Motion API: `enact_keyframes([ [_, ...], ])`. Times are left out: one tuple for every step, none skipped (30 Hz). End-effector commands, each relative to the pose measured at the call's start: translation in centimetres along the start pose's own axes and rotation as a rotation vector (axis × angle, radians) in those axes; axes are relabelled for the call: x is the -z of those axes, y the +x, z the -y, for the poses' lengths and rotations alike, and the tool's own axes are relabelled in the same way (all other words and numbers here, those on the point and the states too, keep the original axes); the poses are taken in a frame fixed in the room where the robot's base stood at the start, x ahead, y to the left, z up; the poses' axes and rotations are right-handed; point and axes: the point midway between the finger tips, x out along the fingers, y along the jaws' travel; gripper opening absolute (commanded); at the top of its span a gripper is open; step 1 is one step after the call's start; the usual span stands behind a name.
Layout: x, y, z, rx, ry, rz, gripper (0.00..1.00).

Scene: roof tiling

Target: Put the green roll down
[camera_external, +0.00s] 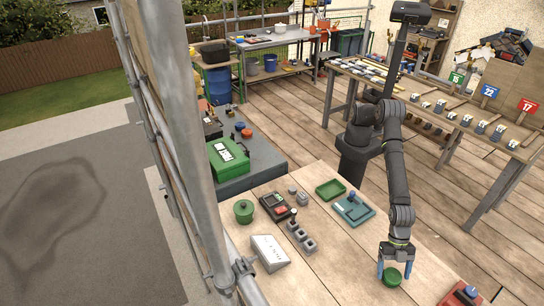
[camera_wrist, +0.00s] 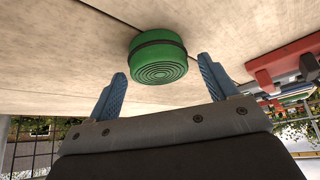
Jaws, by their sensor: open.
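The green roll (camera_external: 392,277) sits on the pale wooden worktop (camera_external: 335,265) near its front right. It is short and round. In the wrist view the green roll (camera_wrist: 159,58) shows a ringed end and a dark band around its side. My gripper (camera_external: 394,268) is open, low over the worktop at the roll. In the wrist view the blue fingers of my gripper (camera_wrist: 162,70) are spread apart, with the roll between and just beyond their tips. Clear gaps show on both sides, and neither finger visibly touches it.
A red object (camera_external: 463,296) stands to the right of the roll. Further left are a green tray (camera_external: 330,189), a teal block with a blue knob (camera_external: 354,210), grey blocks (camera_external: 300,236), a white box (camera_external: 270,252) and a green lidded pot (camera_external: 243,211). The worktop left of the roll is clear.

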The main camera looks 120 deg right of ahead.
Motion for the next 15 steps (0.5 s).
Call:
enact_keyframes([
  [0.1,-0.9,0.0,0.000,0.000,-0.002,0.78],
  [0.1,-1.5,0.0,0.000,0.000,-0.003,0.78],
  [0.1,-2.2,0.0,0.000,0.000,-0.002,0.78],
  [0.1,-2.8,0.0,0.000,0.000,-0.003,0.78],
  [0.1,-3.4,0.0,0.000,0.000,-0.003,0.78],
  [0.1,-4.2,0.0,0.000,0.000,-0.003,0.78],
  [0.1,-4.8,0.0,0.000,0.000,-0.003,0.78],
  [0.1,-5.3,0.0,0.000,0.000,-0.002,0.78],
  [0.1,-6.1,0.0,0.000,0.000,-0.004,0.78],
  [0.1,-6.6,0.0,0.000,0.000,-0.003,0.78],
  [0.1,-7.1,0.0,0.000,0.000,-0.003,0.78],
  [0.1,-7.8,0.0,0.000,0.000,-0.003,0.78],
  [0.0,-8.2,0.0,0.000,0.000,-0.002,0.78],
  [0.1,-8.6,0.0,0.000,0.000,-0.002,0.78],
  [0.1,-9.1,0.0,0.000,0.000,-0.001,0.78],
])
